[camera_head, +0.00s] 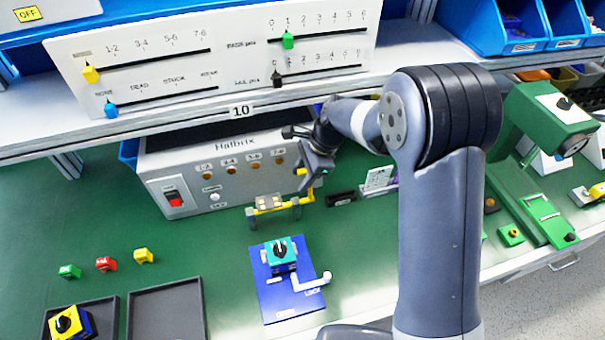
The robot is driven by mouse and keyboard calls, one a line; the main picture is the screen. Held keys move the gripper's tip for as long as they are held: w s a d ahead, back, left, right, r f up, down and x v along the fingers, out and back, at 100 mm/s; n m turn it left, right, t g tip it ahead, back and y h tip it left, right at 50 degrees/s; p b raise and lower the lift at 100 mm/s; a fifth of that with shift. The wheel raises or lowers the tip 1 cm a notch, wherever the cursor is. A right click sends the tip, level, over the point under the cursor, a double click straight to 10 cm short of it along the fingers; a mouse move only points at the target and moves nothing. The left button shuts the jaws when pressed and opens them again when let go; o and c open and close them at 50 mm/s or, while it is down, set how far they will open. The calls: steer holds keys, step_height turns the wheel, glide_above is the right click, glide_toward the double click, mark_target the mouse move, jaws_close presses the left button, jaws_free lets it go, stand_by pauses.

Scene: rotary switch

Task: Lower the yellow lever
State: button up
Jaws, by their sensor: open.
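A yellow lever-like bar (272,207) with grey end pieces stands behind the blue base plate (303,299), in front of the grey Halbrix box. It lies roughly level, and a small tan block with light spots sits at its middle. Its right end is near my gripper (312,181), where more yellow shows beside the dark jaws. My gripper is open and reaches down from behind my arm. I cannot tell whether the jaws touch the yellow part. A teal rotary switch (281,253) with a black knob sits on the blue plate, with a white bent handle (314,283) to its right.
The Halbrix box (178,160) stands behind, under a shelf with a white slider panel (190,50). Two dark trays (165,310) and several small coloured blocks are at left. A green machine (525,160) stands at right.

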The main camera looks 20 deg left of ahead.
steer(key=shift+c, duration=0.5)
jaws_close()
